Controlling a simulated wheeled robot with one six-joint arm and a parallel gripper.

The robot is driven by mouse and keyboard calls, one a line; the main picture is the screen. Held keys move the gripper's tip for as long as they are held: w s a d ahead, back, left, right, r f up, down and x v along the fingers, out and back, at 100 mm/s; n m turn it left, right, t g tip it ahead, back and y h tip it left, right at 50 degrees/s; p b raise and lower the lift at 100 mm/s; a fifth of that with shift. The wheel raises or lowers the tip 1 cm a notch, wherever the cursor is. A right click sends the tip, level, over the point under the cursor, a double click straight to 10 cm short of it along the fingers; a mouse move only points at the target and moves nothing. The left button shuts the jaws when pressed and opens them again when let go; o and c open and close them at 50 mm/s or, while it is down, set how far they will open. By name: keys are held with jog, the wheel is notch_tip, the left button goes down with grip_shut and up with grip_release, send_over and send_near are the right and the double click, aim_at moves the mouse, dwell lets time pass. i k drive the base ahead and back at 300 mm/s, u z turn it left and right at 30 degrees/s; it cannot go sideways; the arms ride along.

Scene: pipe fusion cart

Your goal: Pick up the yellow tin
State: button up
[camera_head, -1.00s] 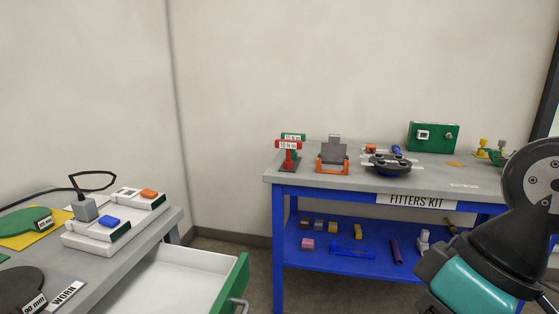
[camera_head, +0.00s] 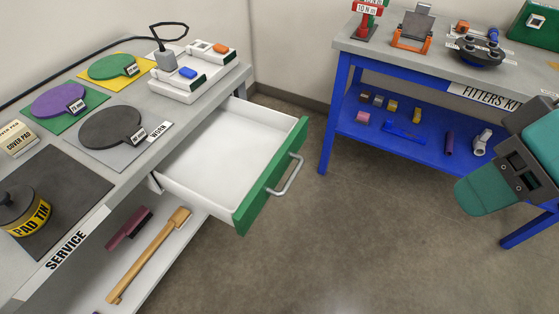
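The yellow tin (camera_head: 28,214) stands at the lower left on a dark mat on the grey bench. It has a dark lid and a yellow band lettered "PAD TIN". Its left side is cut off by the picture edge. Part of my arm, teal and dark grey, shows at the far right, well away from the tin.
A white drawer (camera_head: 215,165) with a green front stands open and empty, jutting from the bench. Round pads (camera_head: 112,127) lie behind the tin. A brush and a wooden-handled tool (camera_head: 148,257) lie on the lower shelf. The blue table (camera_head: 440,80) stands right; floor between is clear.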

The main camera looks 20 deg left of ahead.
aim_at(40, 213)
jog(key=u, duration=2.25)
jog(key=k, duration=0.5)
jog(key=z, duration=0.85)
jog(key=i, duration=0.85)
jog(key=u, duration=1.7)
